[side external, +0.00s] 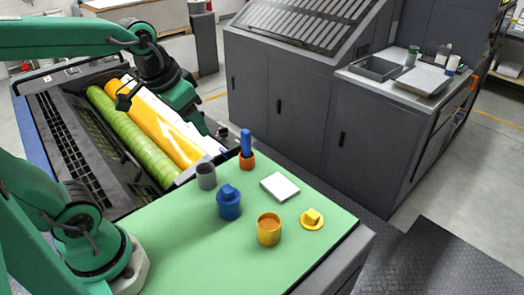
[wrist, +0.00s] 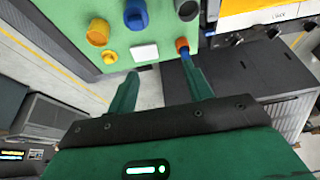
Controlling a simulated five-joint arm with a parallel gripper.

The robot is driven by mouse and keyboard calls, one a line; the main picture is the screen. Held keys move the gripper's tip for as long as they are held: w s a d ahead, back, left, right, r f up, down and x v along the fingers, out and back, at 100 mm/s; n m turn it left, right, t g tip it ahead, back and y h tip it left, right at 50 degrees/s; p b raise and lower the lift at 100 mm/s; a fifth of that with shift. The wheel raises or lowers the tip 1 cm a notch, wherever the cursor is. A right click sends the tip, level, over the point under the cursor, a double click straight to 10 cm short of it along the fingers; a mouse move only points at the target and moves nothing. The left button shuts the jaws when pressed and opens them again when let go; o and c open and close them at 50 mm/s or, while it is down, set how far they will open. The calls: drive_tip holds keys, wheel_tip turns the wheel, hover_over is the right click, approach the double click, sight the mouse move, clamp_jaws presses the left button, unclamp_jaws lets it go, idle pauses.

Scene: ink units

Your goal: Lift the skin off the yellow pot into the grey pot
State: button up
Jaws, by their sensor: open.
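The yellow pot (side external: 269,232) stands lidless near the front of the green top, with an orange-brown surface inside; it also shows in the wrist view (wrist: 97,32). I cannot make out a separate skin on it. The grey pot (side external: 206,177) is open and stands farther back and left; it shows at the top edge of the wrist view (wrist: 187,9). An orange cup (side external: 248,161) holds a blue-handled tool (side external: 246,141). My gripper (wrist: 160,67) is open and empty. In the side view it hangs over the rollers, behind the pots and clear of them.
A lidded blue pot (side external: 229,208) stands between the grey and yellow pots. A white pad (side external: 280,187) and a yellow lid (side external: 312,219) lie flat on the green top (side external: 170,255). Rollers (side external: 150,125) lie behind it. The top's front left is clear.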

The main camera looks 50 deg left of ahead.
drive_tip(key=w+a+f+g, duration=0.2)
drive_tip(key=w+a+f, duration=0.1)
drive_tip(key=w, duration=0.7)
drive_tip(key=g, duration=0.2)
hover_over(246, 140)
drive_tip(key=a, duration=0.1)
wheel_tip(246, 140, down, 8)
drive_tip(key=shift+w+a+r, duration=0.1)
drive_tip(key=shift+r, duration=0.1)
drive_tip(key=shift+w+a+f, duration=0.1)
drive_tip(key=shift+w+f, duration=0.1)
drive_tip(key=shift+f, duration=0.1)
drive_tip(key=shift+f, duration=1.3)
drive_tip(key=shift+w+f, duration=0.15)
drive_tip(key=shift+f, duration=1.15)
drive_tip(key=shift+w+f, duration=0.1)
drive_tip(key=shift+f, duration=1.2)
